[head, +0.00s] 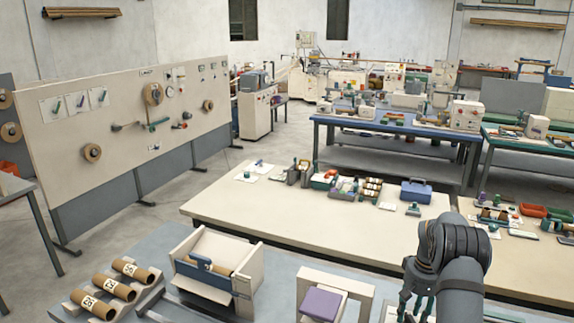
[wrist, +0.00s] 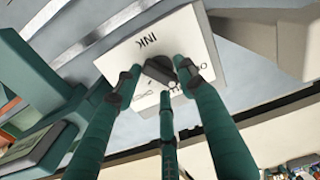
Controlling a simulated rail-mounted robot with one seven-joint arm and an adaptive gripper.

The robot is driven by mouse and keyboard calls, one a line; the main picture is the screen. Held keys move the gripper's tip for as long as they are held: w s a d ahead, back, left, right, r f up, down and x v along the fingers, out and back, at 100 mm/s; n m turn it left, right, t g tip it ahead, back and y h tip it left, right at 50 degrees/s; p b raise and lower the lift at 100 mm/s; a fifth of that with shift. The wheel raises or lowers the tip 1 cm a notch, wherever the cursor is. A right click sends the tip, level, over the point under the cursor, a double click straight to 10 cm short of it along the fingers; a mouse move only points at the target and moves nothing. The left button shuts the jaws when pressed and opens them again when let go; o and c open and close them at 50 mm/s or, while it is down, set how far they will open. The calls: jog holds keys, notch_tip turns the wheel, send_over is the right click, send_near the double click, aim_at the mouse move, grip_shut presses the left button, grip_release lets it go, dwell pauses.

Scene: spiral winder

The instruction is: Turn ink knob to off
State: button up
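In the wrist view a white panel (wrist: 118,62) carries the black word INK, upside down, and a dark knob (wrist: 158,69). Other small black marks by the knob are partly covered by my fingers, so I cannot read the setting. My gripper (wrist: 160,80) has three green fingers with dark tips, spread apart around the knob. I cannot tell whether any tip touches it. In the head view my gripper (head: 412,300) is low at the right, pointing down beside my dark wrist. The knob cannot be made out there.
A cream table (head: 300,222) with small tools and a blue box (head: 416,191) stands beyond my arm. On the near bench are cardboard tubes (head: 113,287), a wooden cradle (head: 218,250) and a purple-topped block (head: 321,303). A green structure (wrist: 40,70) is close at the wrist view's left.

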aim_at(412, 317)
jog(key=shift+m, duration=0.4)
notch_tip(412, 317, up, 10)
jog(key=n, duration=0.3)
notch_tip(412, 317, down, 10)
jog(key=shift+w, duration=0.1)
jog(key=shift+c, duration=1.1)
jog(key=c, duration=0.8)
